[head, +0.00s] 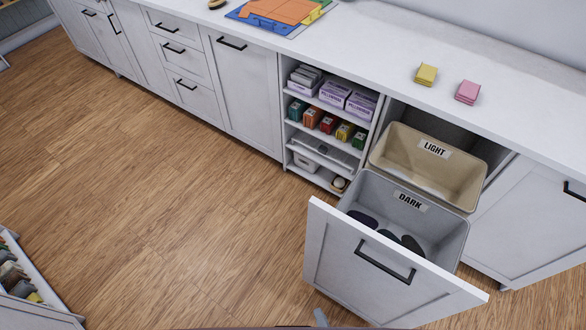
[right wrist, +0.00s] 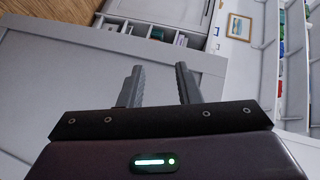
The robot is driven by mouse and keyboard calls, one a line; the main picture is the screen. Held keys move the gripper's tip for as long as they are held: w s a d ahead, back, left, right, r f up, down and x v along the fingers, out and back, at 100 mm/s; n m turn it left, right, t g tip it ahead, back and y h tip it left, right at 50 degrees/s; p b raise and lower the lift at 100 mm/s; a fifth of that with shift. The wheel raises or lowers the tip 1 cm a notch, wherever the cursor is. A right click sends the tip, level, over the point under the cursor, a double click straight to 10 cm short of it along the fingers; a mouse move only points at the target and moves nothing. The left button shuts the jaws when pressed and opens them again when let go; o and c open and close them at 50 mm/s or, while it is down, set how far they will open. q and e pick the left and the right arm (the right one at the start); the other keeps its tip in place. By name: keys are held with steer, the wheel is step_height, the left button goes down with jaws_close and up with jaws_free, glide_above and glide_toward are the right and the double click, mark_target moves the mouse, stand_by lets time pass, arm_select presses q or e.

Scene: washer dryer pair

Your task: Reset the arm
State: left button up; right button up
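My right gripper (right wrist: 159,86) shows in the right wrist view with its two grey fingers apart and nothing between them. In the head view only a small grey tip, likely of my right gripper (head: 320,317), shows at the bottom edge, beside the pulled-out drawer front (head: 375,275). My left gripper is in neither view.
The open drawer holds a beige LIGHT bin (head: 405,160) and a grey DARK bin (head: 450,235) with dark items inside. A yellow stack (head: 426,75) and a pink stack (head: 467,92) sit on the white counter (head: 370,50).

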steer(key=s+d+f+n+g, duration=0.1)
steer(key=d+f+n+g, duration=0.15)
steer(key=f, duration=0.35)
steer(key=s+d+f+n+g+h, duration=0.1)
steer(key=s+f+n+g, duration=0.15)
steer(key=f, duration=0.45)
steer(key=s+d+f+n+g, duration=0.1)
steer(key=f+n+g, duration=0.25)
steer(key=f, duration=0.25)
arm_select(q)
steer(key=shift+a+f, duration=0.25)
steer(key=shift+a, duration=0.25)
arm_select(e)
steer(key=s+d+f+n+g+h, duration=0.3)
steer(key=s+d+f+n+g, duration=0.2)
steer(key=d+f, duration=0.3)
steer(key=d+n, duration=0.1)
steer(key=d, duration=0.2)
steer(key=shift+s+f, duration=0.3)
steer(key=shift+f, duration=0.05)
